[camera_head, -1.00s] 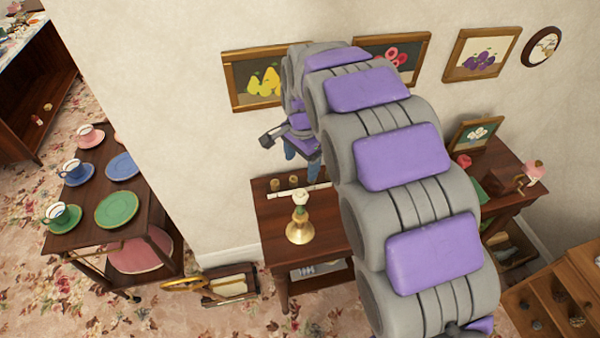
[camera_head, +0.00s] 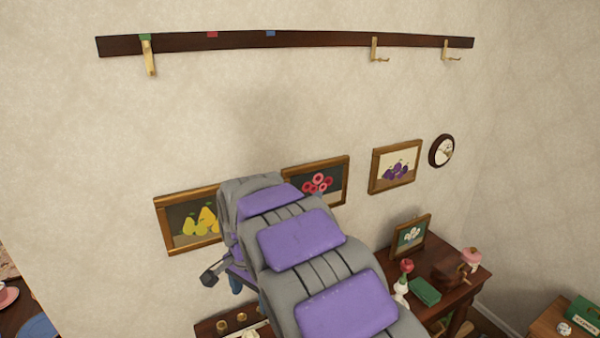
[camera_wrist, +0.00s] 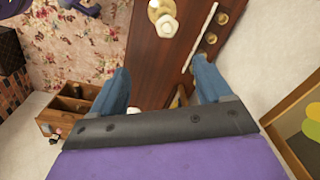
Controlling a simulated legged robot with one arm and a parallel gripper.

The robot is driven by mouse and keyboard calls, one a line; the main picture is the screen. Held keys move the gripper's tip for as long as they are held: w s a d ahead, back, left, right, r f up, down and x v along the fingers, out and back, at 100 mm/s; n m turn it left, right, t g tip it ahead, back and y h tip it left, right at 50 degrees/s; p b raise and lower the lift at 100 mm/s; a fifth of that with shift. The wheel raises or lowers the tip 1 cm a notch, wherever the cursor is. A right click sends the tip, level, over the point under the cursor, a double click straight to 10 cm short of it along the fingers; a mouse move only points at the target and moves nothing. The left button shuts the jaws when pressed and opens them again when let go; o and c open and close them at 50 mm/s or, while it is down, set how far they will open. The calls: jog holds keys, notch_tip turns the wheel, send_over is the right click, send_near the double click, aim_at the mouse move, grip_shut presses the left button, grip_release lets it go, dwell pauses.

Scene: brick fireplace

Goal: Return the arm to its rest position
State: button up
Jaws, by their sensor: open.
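My arm, grey with purple pads, reaches up across the lower middle of the head view toward the wall. My gripper (camera_wrist: 160,88) shows in the wrist view as two blue fingers set wide apart, with nothing held between them. It hangs above a dark wooden side table (camera_wrist: 145,60), which carries a brass candlestick (camera_wrist: 163,15) and several small brass pieces beside a white stick (camera_wrist: 200,40). In the head view most of the gripper is hidden behind the arm, and only an edge of the side table (camera_head: 205,328) shows.
Framed fruit pictures (camera_head: 190,222) hang close behind the arm. A hook rail (camera_head: 300,41) runs along the wall above. A second table (camera_head: 440,262) at right holds a green box (camera_head: 425,291) and figurines. In the wrist view, a small wooden cabinet (camera_wrist: 52,122) stands at left.

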jog(key=s+d+r+n+b, duration=0.1)
jog(key=s+d, duration=0.6)
jog(key=d, duration=0.3)
jog(key=s+d+r+n+b, duration=0.1)
jog(key=s+d+r, duration=0.1)
jog(key=s+d, duration=0.65)
jog(key=s+d+f+n+g, duration=0.1)
jog(key=s+d+f+n, duration=0.1)
jog(key=s+d, duration=0.3)
jog(key=s+d+f+n+g, duration=0.1)
jog(key=s+d, duration=0.4)
jog(key=s, duration=0.7)
notch_tip(320, 180, down, 2)
jog(key=shift+d+f+n+b, duration=0.1)
jog(key=shift+d+n+b, duration=0.1)
jog(key=shift+n+b, duration=0.25)
